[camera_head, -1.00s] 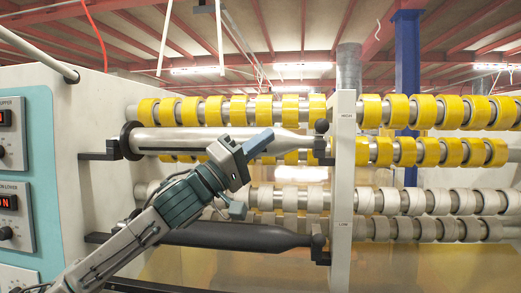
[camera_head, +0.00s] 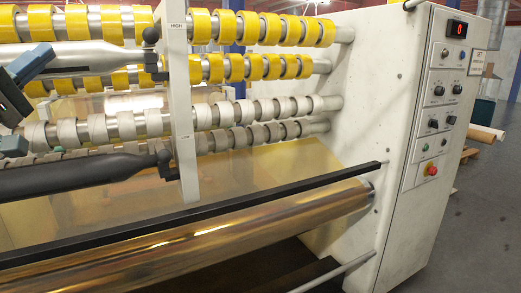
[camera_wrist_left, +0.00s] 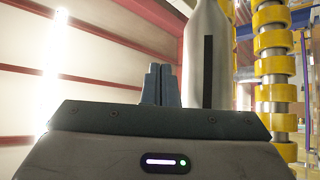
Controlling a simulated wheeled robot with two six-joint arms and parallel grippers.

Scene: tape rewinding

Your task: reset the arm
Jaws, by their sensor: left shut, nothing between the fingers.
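My left gripper (camera_head: 40,58) is at the left edge of the head view, only partly in frame, in front of the upper silver shaft (camera_head: 95,60). In the left wrist view its two fingers (camera_wrist_left: 161,84) are closed together with nothing between them. A silver bottle-shaped shaft end (camera_wrist_left: 208,60) stands just to the right of the fingers, apart from them in the picture. My right gripper is in neither view.
Rows of yellow tape rolls (camera_head: 195,26) and white rolls (camera_head: 100,128) sit on bars beside a white upright plate (camera_head: 178,100). A black shaft (camera_head: 75,174) lies below. A gold film roller (camera_head: 190,235) and a white control cabinet (camera_head: 400,130) fill the right side.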

